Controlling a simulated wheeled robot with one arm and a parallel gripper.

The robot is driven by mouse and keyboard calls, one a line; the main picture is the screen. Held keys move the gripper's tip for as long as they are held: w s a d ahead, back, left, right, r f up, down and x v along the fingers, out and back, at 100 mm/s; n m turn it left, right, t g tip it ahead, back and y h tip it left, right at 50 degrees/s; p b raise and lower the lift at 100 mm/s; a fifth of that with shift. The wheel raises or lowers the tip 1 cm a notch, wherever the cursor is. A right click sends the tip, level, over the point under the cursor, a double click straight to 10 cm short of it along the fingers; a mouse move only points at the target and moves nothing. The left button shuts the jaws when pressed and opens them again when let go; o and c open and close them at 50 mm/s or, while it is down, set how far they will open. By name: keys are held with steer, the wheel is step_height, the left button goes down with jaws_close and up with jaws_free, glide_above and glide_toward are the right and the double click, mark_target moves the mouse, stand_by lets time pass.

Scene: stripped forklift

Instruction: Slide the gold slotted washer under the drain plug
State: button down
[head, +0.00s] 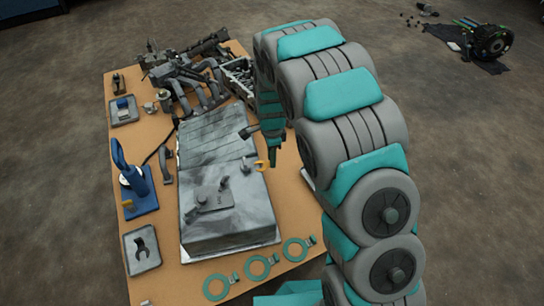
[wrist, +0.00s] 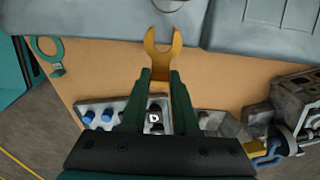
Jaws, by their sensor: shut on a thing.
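The gold slotted washer (wrist: 161,50) is a flat U-shaped fork, held by its stem between my gripper's fingertips (wrist: 160,82) with its open slot pointing to the top of the wrist view. In the head view the washer (head: 261,166) is beside the right edge of the grey metal pan (head: 228,222), near its step, below my gripper (head: 273,158). A small round part, perhaps the drain plug (wrist: 168,4), is cut off at the top of the wrist view, just beyond the slot. The washer appears apart from it.
Teal ring gaskets (head: 262,266) lie along the table's near edge. A grey tray with blue parts (wrist: 98,114) shows in the wrist view. A blue stand (head: 137,185) and dark engine parts (head: 200,85) occupy the left and back. Bare tabletop (head: 292,205) lies right of the pan.

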mark_target(257, 167)
steer(key=shift+s+a, duration=0.1)
steer(key=shift+a, duration=0.45)
steer(key=shift+a, duration=0.35)
steer(key=shift+s+a, duration=0.2)
steer(key=shift+a, duration=0.55)
steer(key=shift+a, duration=0.25)
steer(key=shift+s+a+p, duration=0.15)
steer(key=shift+a+p, duration=0.25)
steer(key=shift+a, duration=0.15)
stand_by(0.6)
steer(key=c, duration=0.6)
jaws_free()
